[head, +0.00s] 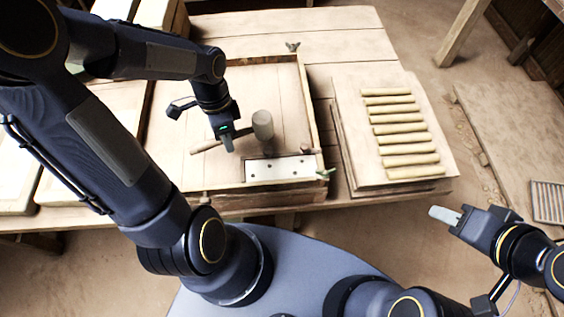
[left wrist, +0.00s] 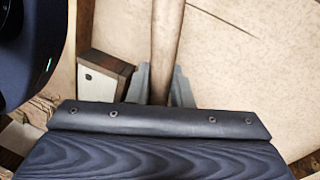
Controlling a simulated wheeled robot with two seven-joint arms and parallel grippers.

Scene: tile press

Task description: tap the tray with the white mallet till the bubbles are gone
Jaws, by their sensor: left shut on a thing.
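A mallet with a pale tan-grey head (head: 263,124) and a long wooden handle (head: 205,147) is in my left gripper (head: 228,143). The gripper is shut around the handle, with the head to its right. In the left wrist view the handle (left wrist: 166,50) runs up from between the fingers (left wrist: 160,85). A white rectangular tray (head: 281,168) with several dark dots lies below and right of the mallet head, inside a wooden frame. I cannot tell whether the dots are bubbles. My right gripper (head: 445,215) is out at the lower right, apart from the table and empty; its jaw opening is unclear.
The wooden frame (head: 308,98) surrounds the work area on the table. A board (head: 352,135) to its right carries several tan rods (head: 400,138). Small knobs stand by the frame's edges. A pale block (left wrist: 99,82) with a dark top shows in the left wrist view.

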